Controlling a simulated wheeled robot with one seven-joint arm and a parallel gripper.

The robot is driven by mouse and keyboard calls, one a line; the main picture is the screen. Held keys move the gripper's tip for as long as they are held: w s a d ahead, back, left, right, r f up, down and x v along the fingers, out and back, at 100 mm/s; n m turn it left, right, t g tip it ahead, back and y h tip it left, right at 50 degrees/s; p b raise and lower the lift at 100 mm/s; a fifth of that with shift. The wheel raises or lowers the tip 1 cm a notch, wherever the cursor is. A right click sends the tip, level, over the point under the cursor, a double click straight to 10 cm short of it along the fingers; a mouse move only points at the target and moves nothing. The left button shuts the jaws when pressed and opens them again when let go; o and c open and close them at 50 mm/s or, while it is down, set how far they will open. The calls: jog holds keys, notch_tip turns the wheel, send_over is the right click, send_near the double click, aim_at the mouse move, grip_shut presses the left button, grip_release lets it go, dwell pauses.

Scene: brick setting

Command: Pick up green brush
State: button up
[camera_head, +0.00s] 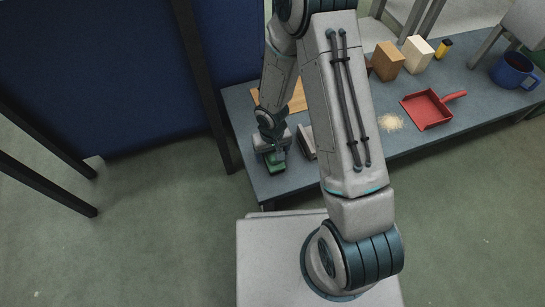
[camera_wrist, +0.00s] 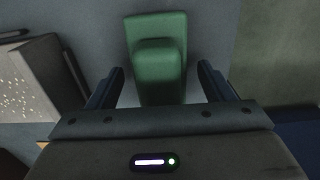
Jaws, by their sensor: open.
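The green brush (camera_wrist: 158,60) lies on the grey-blue table (camera_head: 261,186) near its left end. In the wrist view it is a green block with a raised, narrower part on top. My gripper (camera_wrist: 162,80) is open above it, with one finger on each side of the brush and a gap on both sides. In the head view the brush (camera_head: 274,166) shows just below my gripper (camera_head: 272,158), partly covered by it. Whether the fingers reach down to the brush's height is hard to tell.
A grey speckled block (camera_wrist: 26,85) lies left of the gripper in the wrist view. The table's edge is close to the brush.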

jog(key=c, duration=1.2)
jog(key=shift+o, duration=0.2)
jog(key=shift+r+p, duration=0.5)
jog(key=shift+r, duration=0.1)
notch_tip(320, 180, up, 4)
jog(key=shift+s+f+p, duration=0.1)
jog(key=shift+f+p, duration=0.1)
jog(key=shift+p, duration=0.9)
jog(key=s+d+r+p, duration=0.3)
jog(key=s+r+p, duration=0.3)
jog(key=s+p, duration=0.4)
jog(key=p, duration=0.3)
jog(key=shift+s+d+r+p, duration=0.15)
jog(key=shift+s+d+p, duration=0.2)
jog(key=shift+d, duration=0.1)
